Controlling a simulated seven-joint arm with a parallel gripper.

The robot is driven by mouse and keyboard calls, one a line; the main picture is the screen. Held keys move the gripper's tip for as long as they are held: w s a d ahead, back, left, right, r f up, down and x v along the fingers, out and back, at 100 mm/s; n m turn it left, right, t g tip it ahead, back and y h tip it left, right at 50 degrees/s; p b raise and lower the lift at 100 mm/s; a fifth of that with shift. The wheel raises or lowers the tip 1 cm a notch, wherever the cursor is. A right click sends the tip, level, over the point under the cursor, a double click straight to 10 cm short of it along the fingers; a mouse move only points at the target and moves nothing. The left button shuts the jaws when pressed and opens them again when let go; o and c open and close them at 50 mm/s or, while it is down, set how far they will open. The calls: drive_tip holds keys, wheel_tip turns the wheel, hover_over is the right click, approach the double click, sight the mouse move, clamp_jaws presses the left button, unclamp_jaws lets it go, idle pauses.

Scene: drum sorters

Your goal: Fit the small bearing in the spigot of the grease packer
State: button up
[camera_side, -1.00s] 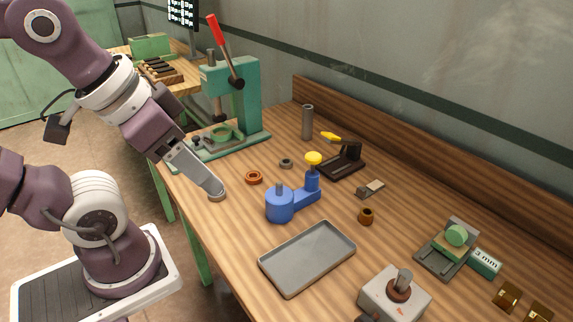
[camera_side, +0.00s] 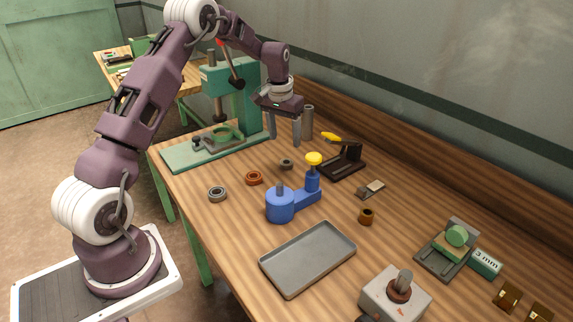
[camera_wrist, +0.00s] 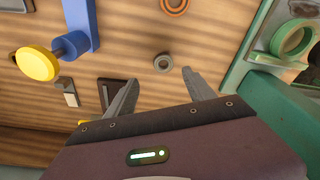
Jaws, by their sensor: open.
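The small bearing (camera_side: 286,164) is a small dark grey ring lying flat on the table. It also shows in the wrist view (camera_wrist: 156,64), just past my fingertips and roughly between their lines. My gripper (camera_side: 284,128) is open and empty, fingers pointing down, raised above the table over the small bearing's area. In the wrist view my gripper (camera_wrist: 161,78) has its two fingers spread. The grease packer (camera_side: 281,208) is blue, with a grey upright spigot (camera_side: 280,188) on its round body and a yellow knob (camera_side: 314,158) on its side post. The spigot top looks bare.
A larger grey bearing (camera_side: 217,194) and an orange ring (camera_side: 254,178) lie left of the small bearing. A green press (camera_side: 247,100) and grey cylinder (camera_side: 307,122) stand behind. A black stand (camera_side: 343,164) is to the right; an empty grey tray (camera_side: 307,259) is in front.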

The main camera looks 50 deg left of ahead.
drive_tip(key=f, duration=0.3)
drive_tip(key=w+a+f, duration=0.1)
drive_tip(key=f, duration=0.5)
drive_tip(key=shift+w+a+f, duration=0.15)
drive_tip(key=shift+w+f, duration=0.1)
clamp_jaws()
drive_tip(key=shift+r, duration=0.1)
wheel_tip(320, 180, up, 9)
drive_tip(key=s+d+r, duration=0.4)
drive_tip(key=s+d, duration=0.3)
drive_tip(key=d, duration=0.1)
drive_tip(key=s+d+r, duration=0.4)
drive_tip(key=s+d, duration=0.3)
drive_tip(key=d, duration=0.1)
drive_tip(key=shift+r, duration=0.25)
